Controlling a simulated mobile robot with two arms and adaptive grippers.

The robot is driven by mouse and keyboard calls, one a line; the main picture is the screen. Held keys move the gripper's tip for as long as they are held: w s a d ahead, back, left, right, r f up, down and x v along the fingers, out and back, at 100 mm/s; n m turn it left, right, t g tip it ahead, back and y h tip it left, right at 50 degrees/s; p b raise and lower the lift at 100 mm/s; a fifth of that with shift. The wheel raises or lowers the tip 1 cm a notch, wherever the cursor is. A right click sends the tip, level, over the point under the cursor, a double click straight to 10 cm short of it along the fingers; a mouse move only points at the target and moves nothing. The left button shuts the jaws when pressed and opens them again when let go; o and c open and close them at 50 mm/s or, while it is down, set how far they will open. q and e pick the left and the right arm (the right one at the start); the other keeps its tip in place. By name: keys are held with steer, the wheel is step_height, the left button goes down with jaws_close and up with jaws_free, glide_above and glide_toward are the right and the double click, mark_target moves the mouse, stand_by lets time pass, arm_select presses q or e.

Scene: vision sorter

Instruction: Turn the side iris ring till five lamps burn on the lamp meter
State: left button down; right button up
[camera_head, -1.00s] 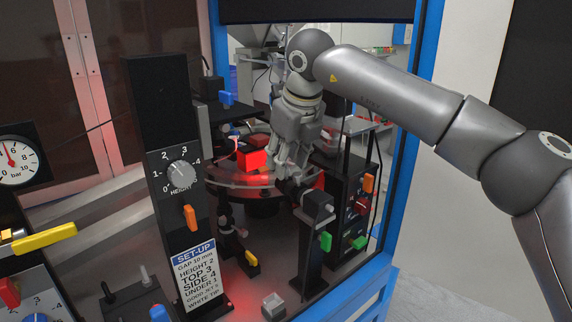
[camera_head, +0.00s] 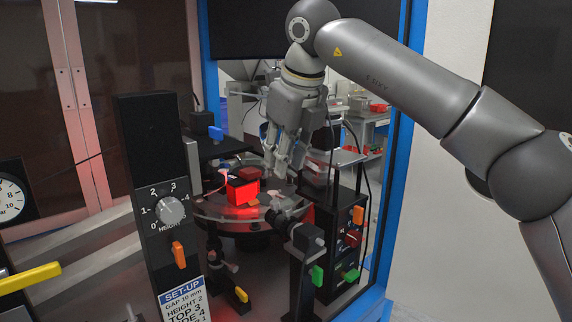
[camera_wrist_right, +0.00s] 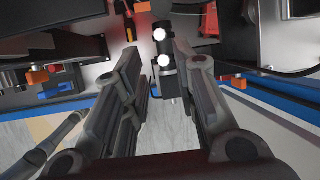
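My right gripper (camera_head: 282,168) points down over the turntable in the head view. In the right wrist view its two fingers (camera_wrist_right: 158,52) stand apart, so it is open. A dark cylinder with two bright white round spots (camera_wrist_right: 161,48) shows between them; I cannot tell whether it is touched. The side camera (camera_head: 305,238) stands on a post at the turntable's front right. Its dark lens end, where the side iris ring seems to be, points toward the turntable below the fingers. I cannot make out a lamp meter for certain. My left gripper is not in view.
The glass turntable (camera_head: 215,209) bears a lit red block (camera_head: 242,186). A black column with a height knob (camera_head: 170,211) and a set-up card (camera_head: 184,297) stands at left. A black box with coloured levers (camera_head: 350,239) is at right, near the blue frame (camera_head: 395,170).

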steer(key=n, duration=0.3)
steer(key=shift+d+f, duration=0.2)
steer(key=shift+d, duration=0.15)
jaws_close()
steer(key=d+n+y+p, duration=0.2)
steer(key=d+n, duration=0.2)
steer(key=n, duration=0.9)
steer(key=n+y+p, duration=0.1)
steer(key=n+p, duration=0.3)
steer(key=n, duration=0.8)
glide_toward(277, 214)
steer(key=w+d+f, duration=0.2)
steer(key=w+d, duration=0.1)
steer(key=shift+t, duration=0.4)
steer(key=shift+w+a+f+p, duration=0.2)
steer(key=shift+a+f+p, duration=0.1)
steer(key=shift+a, duration=0.35)
steer(key=shift+w+a+f+p, duration=0.2)
steer(key=shift+w+a+p, duration=0.1)
steer(key=shift+a, duration=0.3)
steer(key=shift+w+a+f+p, duration=0.15)
steer(key=shift+a+f+p, duration=0.15)
steer(key=shift+a, duration=0.35)
